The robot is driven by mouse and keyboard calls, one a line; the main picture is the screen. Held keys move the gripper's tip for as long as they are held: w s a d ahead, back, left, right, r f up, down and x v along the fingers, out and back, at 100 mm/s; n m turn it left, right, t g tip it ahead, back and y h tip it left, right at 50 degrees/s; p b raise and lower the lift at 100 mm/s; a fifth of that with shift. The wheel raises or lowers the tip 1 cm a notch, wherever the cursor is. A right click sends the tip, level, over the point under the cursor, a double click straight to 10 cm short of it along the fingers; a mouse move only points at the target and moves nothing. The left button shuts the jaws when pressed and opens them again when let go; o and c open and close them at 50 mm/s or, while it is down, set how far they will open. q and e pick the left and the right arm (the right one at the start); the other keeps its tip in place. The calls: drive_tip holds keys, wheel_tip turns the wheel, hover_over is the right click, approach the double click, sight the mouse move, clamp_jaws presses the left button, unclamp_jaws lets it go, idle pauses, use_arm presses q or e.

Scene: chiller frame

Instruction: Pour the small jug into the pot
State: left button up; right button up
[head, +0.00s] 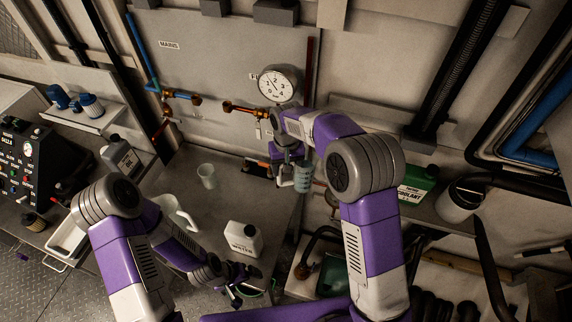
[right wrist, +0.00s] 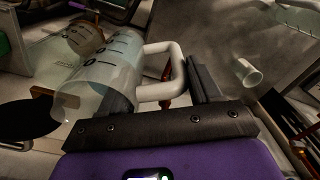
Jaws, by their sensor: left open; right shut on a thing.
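The small jug (head: 303,177) is clear with dark measuring marks and a pale handle. My right gripper (head: 288,172) is shut on its handle and holds it above the back right of the grey bench. In the right wrist view the jug (right wrist: 98,82) lies left of the fingers, with its handle (right wrist: 172,72) between them. Whether liquid is inside is unclear. My left gripper (head: 243,284) is open and appears empty near the bench's front edge, below a white water container. I cannot pick out the pot with certainty. A white handled vessel (head: 166,205) is partly hidden behind my left arm.
A clear beaker (head: 207,175) stands on the bench (head: 225,200), left of the held jug. The white water container (head: 243,240) stands nearer the front. A pressure gauge (head: 279,84) and copper pipes are on the back wall. A green can (head: 417,185) stands at right.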

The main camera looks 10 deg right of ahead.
drive_tip(key=shift+d, duration=0.1)
drive_tip(key=shift+w+d+r+y+b, duration=0.15)
drive_tip(key=shift+d+y+b, duration=0.25)
drive_tip(key=shift+d+y, duration=0.5)
drive_tip(key=d+y+b, duration=0.1)
drive_tip(key=d+f+y+b, duration=0.2)
drive_tip(key=d, duration=0.1)
drive_tip(key=shift+w, duration=0.15)
drive_tip(key=shift+d, duration=0.1)
drive_tip(key=shift+r, duration=0.1)
